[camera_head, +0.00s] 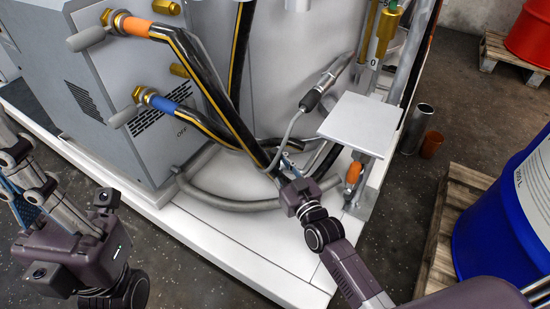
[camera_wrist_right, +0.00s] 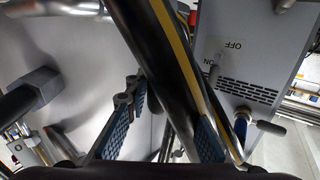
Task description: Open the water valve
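Two grey-handled brass valves sit on the grey cabinet's side in the head view. The upper valve handle (camera_head: 86,39) is beside an orange-banded hose, the lower valve handle (camera_head: 124,116) beside a blue-banded one. The blue-banded fitting's handle (camera_wrist_right: 271,128) also shows in the right wrist view. I cannot tell which is the water valve. My right gripper (camera_head: 284,170) is by the black, yellow-striped hoses, away from both handles. In the wrist view its blue-padded fingers (camera_wrist_right: 166,128) are apart, with hose passing near or between them. My left gripper (camera_head: 22,185) is at the lower left; its fingertips are unclear.
The grey cabinet (camera_head: 70,60) has an ON/OFF switch (camera_wrist_right: 216,68). A square white plate (camera_head: 360,124) stands right of my right gripper. A blue drum (camera_head: 510,220) stands on a wooden pallet (camera_head: 440,245) at right. A red drum (camera_head: 530,35) is at the back.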

